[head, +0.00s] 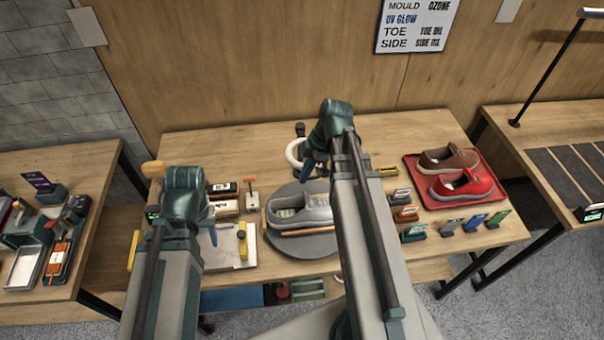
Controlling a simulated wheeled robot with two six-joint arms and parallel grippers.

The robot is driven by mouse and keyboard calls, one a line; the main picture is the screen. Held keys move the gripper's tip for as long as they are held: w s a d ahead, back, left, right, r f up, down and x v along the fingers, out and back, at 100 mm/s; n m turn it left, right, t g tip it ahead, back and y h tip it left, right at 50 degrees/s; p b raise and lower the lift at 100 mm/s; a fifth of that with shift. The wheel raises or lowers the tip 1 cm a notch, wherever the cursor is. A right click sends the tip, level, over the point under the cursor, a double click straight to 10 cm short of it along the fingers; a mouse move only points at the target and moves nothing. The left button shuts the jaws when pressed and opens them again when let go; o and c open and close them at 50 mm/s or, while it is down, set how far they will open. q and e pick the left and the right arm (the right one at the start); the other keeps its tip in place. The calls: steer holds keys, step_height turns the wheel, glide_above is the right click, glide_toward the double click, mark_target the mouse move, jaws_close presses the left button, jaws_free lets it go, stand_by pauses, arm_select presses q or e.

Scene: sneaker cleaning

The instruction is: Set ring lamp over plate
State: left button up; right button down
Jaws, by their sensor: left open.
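The ring lamp (292,154) is a white ring at the back middle of the table, partly hidden by my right gripper. The plate (290,250) is a round grey disc in front of it. A grey sneaker (300,212) lies on the plate, its right end close to my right arm. My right gripper (308,168) points down at the ring's right side, behind the plate; whether its jaws hold the lamp is not clear. My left gripper (210,224) is open, over a white board left of the plate, apart from the lamp.
A red tray (412,168) with a brown shoe (449,158) and a red shoe (462,186) is at the right. Several small coloured blocks stand in front of it. The white board (226,258) bears a yellow tool (242,241). Side tables flank the main table.

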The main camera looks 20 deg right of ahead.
steer(key=shift+d, duration=0.2)
steer(key=a, duration=0.4)
steer(key=p+v, duration=0.9)
steer(key=shift+w+r, duration=0.3)
steer(key=shift+r, duration=0.15)
steer(key=s+a+f+m+h+b, duration=0.2)
steer(key=s+a+f+m+b, duration=0.2)
steer(key=a+f+b, duration=0.5)
steer(key=s+a+f+m+h+b, duration=0.3)
steer(key=a+f+m+b, duration=0.5)
steer(key=f, duration=0.3)
steer(key=shift+s+a+g+b, duration=0.4)
steer(key=shift+s+a+b, duration=0.15)
steer(key=shift+a+b, duration=0.2)
